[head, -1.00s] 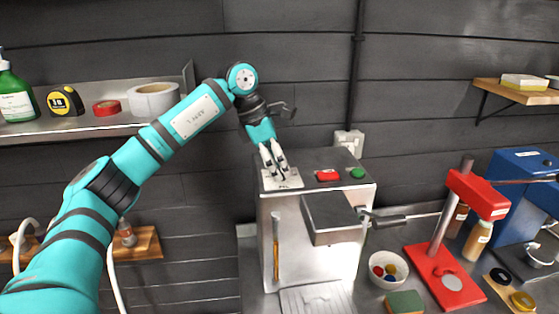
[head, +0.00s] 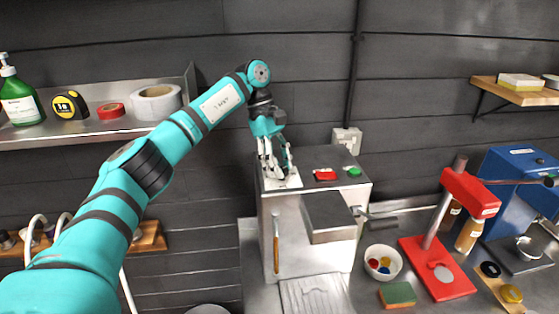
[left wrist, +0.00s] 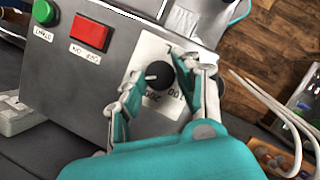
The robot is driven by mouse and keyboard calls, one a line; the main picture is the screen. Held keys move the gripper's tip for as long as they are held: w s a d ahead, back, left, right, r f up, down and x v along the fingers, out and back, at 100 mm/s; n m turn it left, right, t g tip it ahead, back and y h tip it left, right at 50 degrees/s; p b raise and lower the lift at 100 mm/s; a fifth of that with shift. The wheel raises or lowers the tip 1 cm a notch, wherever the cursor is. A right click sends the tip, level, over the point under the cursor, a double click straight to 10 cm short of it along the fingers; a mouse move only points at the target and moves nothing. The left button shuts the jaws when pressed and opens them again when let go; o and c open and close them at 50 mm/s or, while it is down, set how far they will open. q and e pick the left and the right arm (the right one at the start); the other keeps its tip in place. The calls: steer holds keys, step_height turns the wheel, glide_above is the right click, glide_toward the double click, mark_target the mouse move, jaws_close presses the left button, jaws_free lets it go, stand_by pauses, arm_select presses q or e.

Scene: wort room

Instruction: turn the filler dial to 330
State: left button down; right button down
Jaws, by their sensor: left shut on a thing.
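The filler (head: 318,235) is a grey metal box on the bench, with a white dial plate (head: 288,182) on top at its left. The black round dial (left wrist: 160,75) shows in the left wrist view on the white plate (left wrist: 150,52), with a white pointer mark toward the left of that picture. The plate's numbers are partly covered and hard to read. My left gripper (head: 276,176) comes down on the dial from above. In the left wrist view its fingers (left wrist: 163,80) are shut on the dial, one on each side. My right gripper is not in view.
A red button (head: 325,175) and a green button (head: 353,171) sit beside the dial plate. A bowl (head: 397,268), a sponge (head: 398,295) and a red press (head: 437,270) stand right. A shelf (head: 95,130) hangs at left.

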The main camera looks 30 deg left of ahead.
arm_select(q)
steer(key=shift+m, duration=0.3)
stand_by(0.4)
steer(key=c, duration=0.9)
jaws_free()
steer(key=shift+c, duration=0.2)
steer(key=shift+r, duration=0.1)
steer(key=v, duration=1.1)
steer(key=shift+w+r, duration=0.25)
steer(key=shift+r, duration=0.1)
steer(key=shift+a+f, duration=0.1)
